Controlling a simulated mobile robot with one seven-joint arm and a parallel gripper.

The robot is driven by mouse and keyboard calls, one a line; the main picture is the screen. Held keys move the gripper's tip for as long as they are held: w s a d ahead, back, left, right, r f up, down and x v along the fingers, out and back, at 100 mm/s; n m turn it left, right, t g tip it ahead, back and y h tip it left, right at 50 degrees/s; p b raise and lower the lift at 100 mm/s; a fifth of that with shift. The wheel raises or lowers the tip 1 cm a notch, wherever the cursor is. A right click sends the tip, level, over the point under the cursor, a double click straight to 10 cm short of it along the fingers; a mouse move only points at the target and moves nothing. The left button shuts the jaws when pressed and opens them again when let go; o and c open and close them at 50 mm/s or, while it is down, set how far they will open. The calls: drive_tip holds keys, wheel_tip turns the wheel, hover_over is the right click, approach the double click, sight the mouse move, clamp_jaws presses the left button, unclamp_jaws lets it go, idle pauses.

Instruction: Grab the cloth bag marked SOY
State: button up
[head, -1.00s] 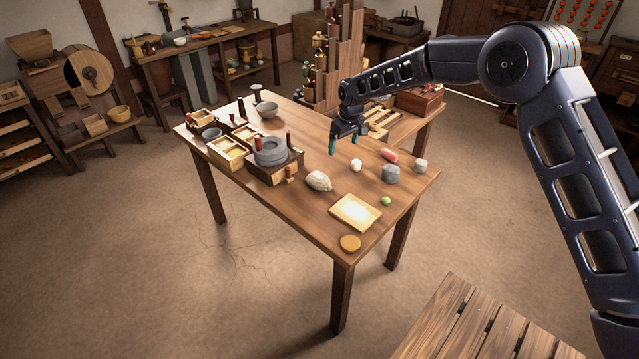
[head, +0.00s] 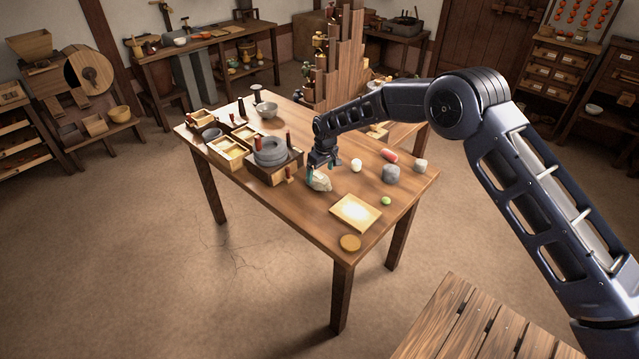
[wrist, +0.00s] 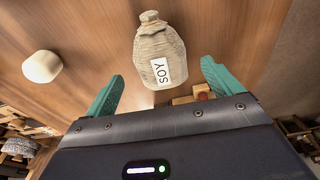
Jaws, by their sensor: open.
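The cloth bag (wrist: 158,45), pale and tied at one end, carries a white SOY label in the wrist view. It lies on the wooden table. In the head view the bag (head: 320,184) is partly hidden by my gripper (head: 324,170). In the wrist view my gripper (wrist: 163,88) has its two teal fingers spread wide, with the bag ahead of the fingertips and roughly centred between them. Nothing is held.
A stone quern (head: 270,153) in a wooden box stands just left of the bag. A white egg-like object (head: 356,165), a grey stone (head: 391,174) and a shallow tray (head: 345,221) are to the right. The table (head: 300,215) is bare in front of the bag.

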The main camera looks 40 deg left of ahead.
sight(320, 177)
drive_tip(key=shift+a+f, duration=0.15)
drive_tip(key=shift+f, duration=1.05)
drive_tip(key=shift+a+f, duration=0.1)
drive_tip(key=shift+f, duration=1.05)
drive_tip(key=c, duration=1.2)
drive_tip(key=shift+c, duration=0.2)
drive_tip(key=shift+r, duration=0.1)
